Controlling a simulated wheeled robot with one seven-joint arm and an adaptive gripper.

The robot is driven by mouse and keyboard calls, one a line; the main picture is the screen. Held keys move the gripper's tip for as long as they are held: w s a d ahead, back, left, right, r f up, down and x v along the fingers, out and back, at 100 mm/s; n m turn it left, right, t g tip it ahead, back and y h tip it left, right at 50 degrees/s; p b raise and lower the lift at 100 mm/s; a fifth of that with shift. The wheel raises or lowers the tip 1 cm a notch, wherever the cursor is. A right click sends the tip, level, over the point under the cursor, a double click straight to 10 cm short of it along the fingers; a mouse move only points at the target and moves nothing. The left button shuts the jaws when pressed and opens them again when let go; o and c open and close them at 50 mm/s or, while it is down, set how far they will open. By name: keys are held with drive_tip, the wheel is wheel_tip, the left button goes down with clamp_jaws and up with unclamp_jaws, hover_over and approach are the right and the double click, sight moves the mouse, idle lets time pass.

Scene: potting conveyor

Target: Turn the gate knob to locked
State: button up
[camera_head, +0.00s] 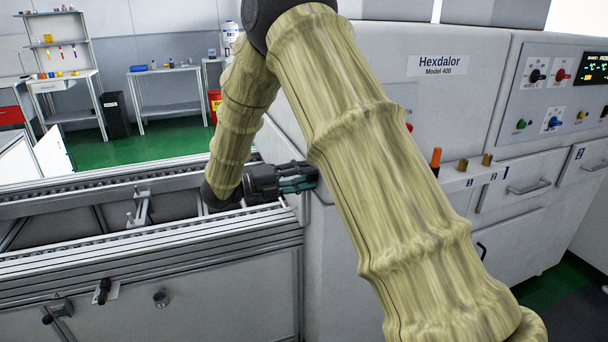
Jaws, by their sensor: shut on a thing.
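My gripper (306,178) is at the right end of the conveyor, beside the grey Hexdalor machine (385,55). Its teal-marked fingers point right and are shut at the machine's near left corner, partly behind my arm. The gate knob does not show clearly; what the fingers hold is hidden at their tips and by my arm, and its place fits the knob. The knob's turned position cannot be told.
The conveyor (150,245) with metal rails runs left from the machine. A control panel (550,95) with knobs and buttons is at the right. An orange-topped peg (435,160) and brass pegs stand on the machine's ledge. Shelves and tables stand behind, across a green floor.

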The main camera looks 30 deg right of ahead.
drive_tip(key=shift+n, duration=0.6)
drive_tip(key=o, duration=1)
drive_tip(key=shift+w, duration=0.1)
drive_tip(key=shift+a, duration=0.1)
drive_tip(key=v, duration=1.2)
drive_tip(key=shift+f, duration=0.1)
drive_tip(key=shift+n, duration=0.3)
